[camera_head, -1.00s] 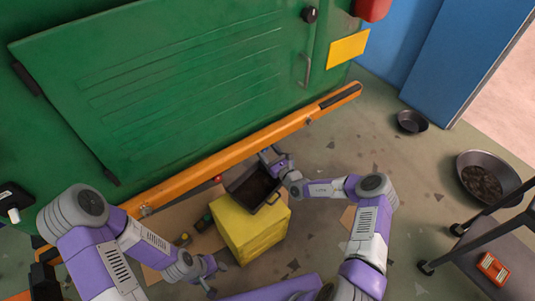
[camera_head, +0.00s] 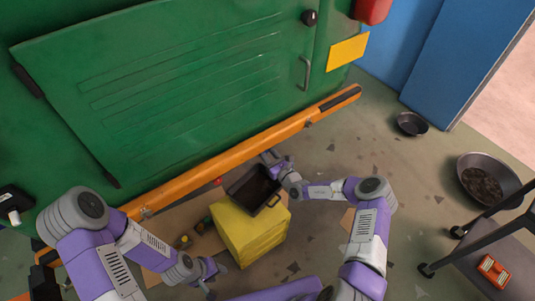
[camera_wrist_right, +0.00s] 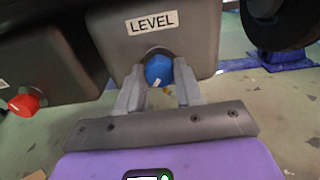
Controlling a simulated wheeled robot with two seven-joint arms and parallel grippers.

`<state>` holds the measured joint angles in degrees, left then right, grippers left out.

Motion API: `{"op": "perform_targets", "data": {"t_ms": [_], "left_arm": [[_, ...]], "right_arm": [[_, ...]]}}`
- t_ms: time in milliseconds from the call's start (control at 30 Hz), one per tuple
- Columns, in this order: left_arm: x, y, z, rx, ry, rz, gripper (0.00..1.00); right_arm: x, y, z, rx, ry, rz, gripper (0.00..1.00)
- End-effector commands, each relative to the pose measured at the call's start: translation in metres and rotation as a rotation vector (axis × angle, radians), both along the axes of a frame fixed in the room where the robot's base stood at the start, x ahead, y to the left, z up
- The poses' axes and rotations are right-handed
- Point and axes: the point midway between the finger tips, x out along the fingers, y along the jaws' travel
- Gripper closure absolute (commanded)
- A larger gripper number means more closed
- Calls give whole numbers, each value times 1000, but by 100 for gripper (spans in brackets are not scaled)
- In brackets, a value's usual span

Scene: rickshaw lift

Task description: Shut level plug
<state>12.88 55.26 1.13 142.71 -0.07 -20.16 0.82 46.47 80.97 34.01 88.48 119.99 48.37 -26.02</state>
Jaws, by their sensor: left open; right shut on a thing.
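The level plug is a blue knob (camera_wrist_right: 158,70) with a white mark, set in a dark grey housing (camera_wrist_right: 196,32) under a "LEVEL" label in the right wrist view. My right gripper (camera_wrist_right: 158,84) has its two fingers on either side of the knob and is shut on it. In the head view my right gripper (camera_head: 275,163) is at the orange beam, and the knob is hidden there. My left gripper (camera_head: 213,277) is open and empty, low in the head view, left of the yellow block.
A red knob (camera_wrist_right: 22,103) sits left of the blue one. A yellow block (camera_head: 250,232) with a dark open tray (camera_head: 254,190) on it stands below the orange beam (camera_head: 240,147). Metal pans (camera_head: 411,123) lie on the floor at right, near a dark cart (camera_head: 490,250).

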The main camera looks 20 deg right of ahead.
Motion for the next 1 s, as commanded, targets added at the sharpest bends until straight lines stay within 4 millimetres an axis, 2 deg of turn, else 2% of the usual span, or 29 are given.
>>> {"op": "perform_targets", "data": {"t_ms": [267,500,1000], "left_arm": [[0,0,13,0,0,0,57],[0,0,23,0,0,0,57],[0,0,32,0,0,0,57]], "right_arm": [[-1,0,1,158,60,0,95],[-1,0,0,369,136,-1,95],[-1,0,-1,814,298,-1,95]]}}
